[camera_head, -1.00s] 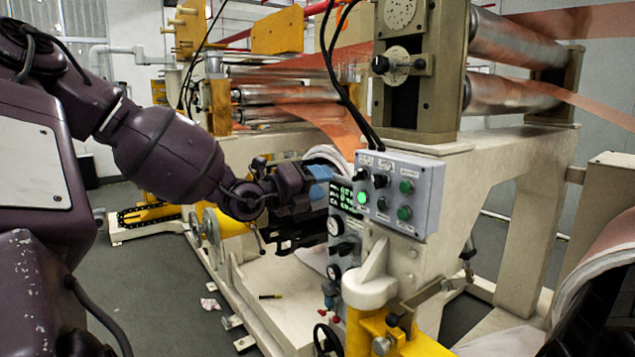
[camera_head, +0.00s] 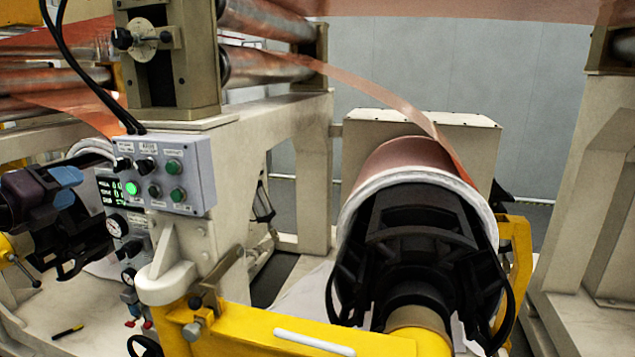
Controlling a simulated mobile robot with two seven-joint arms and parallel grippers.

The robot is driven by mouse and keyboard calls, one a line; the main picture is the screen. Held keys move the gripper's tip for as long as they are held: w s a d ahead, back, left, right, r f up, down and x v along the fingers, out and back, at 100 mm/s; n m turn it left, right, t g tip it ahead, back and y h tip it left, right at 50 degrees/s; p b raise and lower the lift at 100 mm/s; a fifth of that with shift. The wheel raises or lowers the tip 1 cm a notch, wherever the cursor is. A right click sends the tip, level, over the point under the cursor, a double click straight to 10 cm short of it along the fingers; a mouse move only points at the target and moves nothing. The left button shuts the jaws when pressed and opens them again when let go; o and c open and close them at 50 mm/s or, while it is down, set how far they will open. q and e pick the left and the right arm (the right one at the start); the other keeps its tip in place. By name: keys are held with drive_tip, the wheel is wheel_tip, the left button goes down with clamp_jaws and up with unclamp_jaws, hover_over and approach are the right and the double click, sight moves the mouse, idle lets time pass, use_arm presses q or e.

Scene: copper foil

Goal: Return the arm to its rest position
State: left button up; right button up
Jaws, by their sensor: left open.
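Most of my left arm is out of the picture. The box has several knobs and green buttons, and one button (camera_head: 132,188) glows bright green. My right gripper is not in view.
A copper foil roll (camera_head: 415,155) on a black hub (camera_head: 420,235) fills the right centre. A yellow arm (camera_head: 265,335) crosses the lower front. Beige machine frames (camera_head: 315,180) stand around. A pen (camera_head: 67,331) lies at lower left.

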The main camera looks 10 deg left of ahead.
use_arm(q)
drive_tip(key=d+f+n+g, duration=0.1)
drive_tip(key=d+f+n, duration=0.2)
drive_tip(key=f, duration=0.7)
drive_tip(key=d+f+n+g+b, duration=0.1)
drive_tip(key=d+f+n, duration=0.2)
drive_tip(key=f, duration=0.7)
drive_tip(key=d+f+n+g, duration=0.1)
drive_tip(key=d+f+n, duration=0.25)
drive_tip(key=f, duration=0.65)
drive_tip(key=s+d+f+n+g, duration=0.1)
drive_tip(key=s+d+f+n, duration=0.4)
drive_tip(key=f, duration=0.2)
drive_tip(key=s+d+f+n+b, duration=0.1)
drive_tip(key=s+d+f+n, duration=0.4)
drive_tip(key=f, duration=0.3)
drive_tip(key=s+d+f+n+g, duration=0.1)
drive_tip(key=s+d+f+n, duration=0.4)
drive_tip(key=s+f+n, duration=0.1)
drive_tip(key=shift+s+f+g+y+b, duration=0.3)
drive_tip(key=shift+s+f+y+b, duration=0.1)
drive_tip(key=shift+s+f, duration=0.4)
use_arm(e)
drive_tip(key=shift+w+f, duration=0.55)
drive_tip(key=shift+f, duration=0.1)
